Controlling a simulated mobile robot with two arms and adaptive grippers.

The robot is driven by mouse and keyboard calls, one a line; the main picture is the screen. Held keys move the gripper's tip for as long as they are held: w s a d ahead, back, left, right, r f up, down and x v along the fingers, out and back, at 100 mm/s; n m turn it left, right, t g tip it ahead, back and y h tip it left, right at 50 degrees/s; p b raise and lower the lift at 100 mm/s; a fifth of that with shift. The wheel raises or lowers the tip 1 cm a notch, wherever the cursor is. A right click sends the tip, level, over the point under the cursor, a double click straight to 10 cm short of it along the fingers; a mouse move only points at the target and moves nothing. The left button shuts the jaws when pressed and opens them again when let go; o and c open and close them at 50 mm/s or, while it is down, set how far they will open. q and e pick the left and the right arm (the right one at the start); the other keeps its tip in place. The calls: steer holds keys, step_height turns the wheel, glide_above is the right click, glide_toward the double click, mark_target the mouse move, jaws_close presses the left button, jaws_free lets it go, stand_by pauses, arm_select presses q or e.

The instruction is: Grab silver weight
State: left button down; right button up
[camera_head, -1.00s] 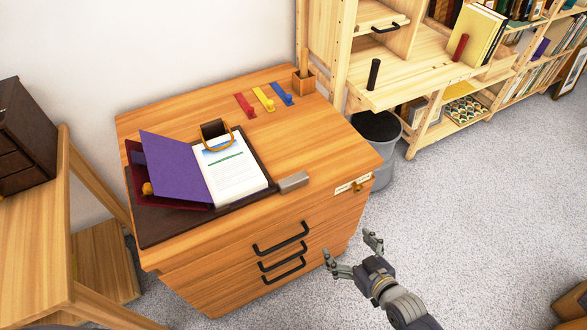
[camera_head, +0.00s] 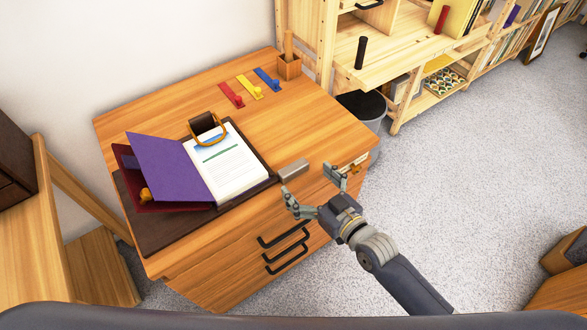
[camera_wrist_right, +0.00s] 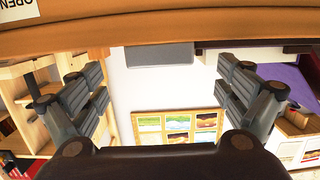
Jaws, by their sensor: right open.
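The silver weight (camera_head: 293,169) is a small grey block lying on the wooden desk top near its front edge, beside the dark desk mat. In the right wrist view a grey block, which looks like the weight (camera_wrist_right: 160,57), shows at top centre between the fingers. My right gripper (camera_head: 308,182) is open and empty, just in front of the weight, its fingers spread to either side and apart from it. It also shows open in the right wrist view (camera_wrist_right: 160,74). My left gripper is not in view.
An open purple folder with papers (camera_head: 230,168) lies on the dark mat (camera_head: 165,232) left of the weight. Red (camera_head: 232,95), yellow (camera_head: 250,87) and blue (camera_head: 267,79) tabs lie further back. Drawer handles (camera_head: 284,235) stick out from the desk front. A grey bin (camera_head: 362,108) stands behind.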

mark_target(297, 171)
steer(key=x, duration=0.4)
steer(key=shift+r, duration=0.1)
steer(key=c, duration=1.4)
steer(key=shift+r, duration=0.1)
